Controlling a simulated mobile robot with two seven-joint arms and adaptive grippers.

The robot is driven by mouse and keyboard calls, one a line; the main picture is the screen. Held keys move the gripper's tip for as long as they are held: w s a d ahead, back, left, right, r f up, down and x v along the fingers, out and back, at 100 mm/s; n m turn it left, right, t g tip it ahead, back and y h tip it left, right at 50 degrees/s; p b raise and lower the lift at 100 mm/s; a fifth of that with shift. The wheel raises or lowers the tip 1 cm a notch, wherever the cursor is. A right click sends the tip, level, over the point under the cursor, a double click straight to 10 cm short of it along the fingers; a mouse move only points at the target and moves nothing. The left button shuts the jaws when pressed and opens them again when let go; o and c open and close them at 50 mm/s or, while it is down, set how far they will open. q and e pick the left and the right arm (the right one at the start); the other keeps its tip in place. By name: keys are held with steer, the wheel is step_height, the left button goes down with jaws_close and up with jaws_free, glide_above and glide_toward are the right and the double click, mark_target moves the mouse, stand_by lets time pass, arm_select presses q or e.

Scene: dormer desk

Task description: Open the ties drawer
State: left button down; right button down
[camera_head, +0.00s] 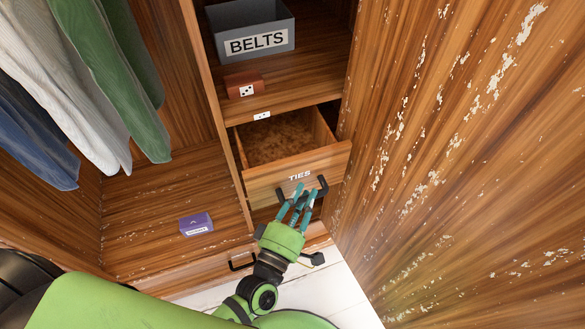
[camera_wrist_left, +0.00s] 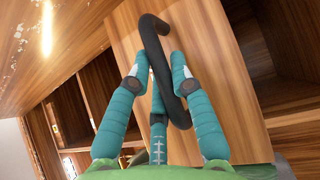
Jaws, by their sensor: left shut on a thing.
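The ties drawer (camera_head: 262,182), a wooden drawer with a white "TIES" label (camera_head: 299,176), is pulled part way out of the wardrobe. Its inside shows and looks empty. Its dark bar handle (camera_head: 322,186) crosses the lower front. My left gripper (camera_head: 298,197), green with teal fingers, is shut on this handle. In the left wrist view the black handle (camera_wrist_left: 158,58) runs between the teal fingers, against the wooden drawer front (camera_wrist_left: 215,75). My right gripper is in neither view.
A grey "BELTS" bin (camera_head: 284,40) and a small red-brown box (camera_head: 244,86) sit on shelves above. Clothes (camera_head: 95,100) hang at the left. A purple box (camera_head: 196,224) lies on the wardrobe floor. A worn wooden panel (camera_head: 450,150) stands close on the right.

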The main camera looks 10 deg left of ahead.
arm_select(q)
steer(key=shift+s+d, duration=0.45)
steer(key=shift+s, duration=0.2)
steer(key=shift+s+d, duration=0.45)
steer(key=shift+s, duration=0.15)
steer(key=c, duration=1.1)
jaws_free()
steer(key=shift+s, duration=0.1)
steer(key=v, duration=1.2)
steer(key=shift+f, duration=0.1)
